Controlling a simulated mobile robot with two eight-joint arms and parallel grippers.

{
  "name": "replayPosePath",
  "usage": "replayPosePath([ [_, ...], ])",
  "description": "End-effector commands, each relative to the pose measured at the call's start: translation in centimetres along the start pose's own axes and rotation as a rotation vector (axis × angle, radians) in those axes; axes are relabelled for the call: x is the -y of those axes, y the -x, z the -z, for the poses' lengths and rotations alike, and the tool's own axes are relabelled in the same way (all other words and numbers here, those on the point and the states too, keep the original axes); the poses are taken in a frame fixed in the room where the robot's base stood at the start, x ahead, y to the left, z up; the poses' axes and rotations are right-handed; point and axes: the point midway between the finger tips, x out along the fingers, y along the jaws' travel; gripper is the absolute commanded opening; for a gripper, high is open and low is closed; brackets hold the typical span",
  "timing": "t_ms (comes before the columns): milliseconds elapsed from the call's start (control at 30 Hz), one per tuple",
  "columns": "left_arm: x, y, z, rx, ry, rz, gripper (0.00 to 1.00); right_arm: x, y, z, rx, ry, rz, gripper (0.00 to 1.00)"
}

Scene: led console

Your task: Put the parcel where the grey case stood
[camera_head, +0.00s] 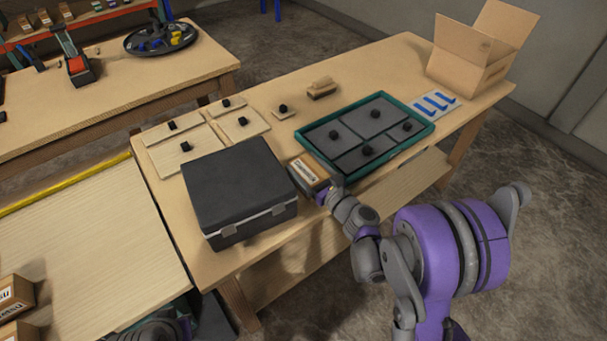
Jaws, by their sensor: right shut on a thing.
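The grey case (236,184), dark and closed with two latches at its front, stands on the near left part of the wooden table. A small brown parcel (308,170) with a white label is just right of the case, between it and the teal-rimmed tray. My right gripper (322,190) reaches in from the right and is shut on the parcel's near end; its fingers are small and partly hidden. I cannot tell whether the parcel touches the table. My left gripper is not in view.
The teal tray (343,177) holds grey panels with black knobs. Several knobbed wooden plates (162,133) lie behind the case. An open carton (462,67) and a card with blue shapes (452,99) are at the right. More labelled boxes (14,294) sit lower left.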

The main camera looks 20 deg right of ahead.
Motion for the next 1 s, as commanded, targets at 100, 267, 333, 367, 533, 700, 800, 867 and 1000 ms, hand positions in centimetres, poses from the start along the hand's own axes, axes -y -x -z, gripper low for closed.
replayPosePath([
  [100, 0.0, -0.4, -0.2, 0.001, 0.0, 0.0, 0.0, 0.0, 0.0, 2.0, 0.0, 0.0, 0.0, 0.12],
  [267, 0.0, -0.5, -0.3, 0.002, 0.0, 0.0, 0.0, 0.0, 0.0, 2.9, 0.0, 0.0, 0.0, 0.12],
  [333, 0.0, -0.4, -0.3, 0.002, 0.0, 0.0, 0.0, 0.0, 0.0, 2.9, 0.0, 0.0, 0.0, 0.12],
  [367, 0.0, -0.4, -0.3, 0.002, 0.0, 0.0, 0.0, 0.0, 0.0, 2.8, 0.0, 0.0, 0.0, 0.12],
  [533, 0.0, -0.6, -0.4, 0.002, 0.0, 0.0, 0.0, 0.0, 0.0, 3.0, 0.0, 0.0, 0.0, 0.12],
  [700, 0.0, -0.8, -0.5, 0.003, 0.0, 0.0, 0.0, 0.0, 0.0, 3.2, 0.0, 0.001, 0.0, 1.0],
  [800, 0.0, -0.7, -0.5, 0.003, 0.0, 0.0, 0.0, 0.0, 0.0, 3.2, 0.0, 0.001, 0.0, 1.0],
  [867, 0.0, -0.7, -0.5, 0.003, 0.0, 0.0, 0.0, 0.0, 0.0, 3.2, 0.0, 0.001, 0.0, 1.0],
  [1000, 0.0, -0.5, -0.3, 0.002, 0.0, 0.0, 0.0, 0.0, 0.0, 2.9, 0.0, 0.001, 0.0, 1.0],
])
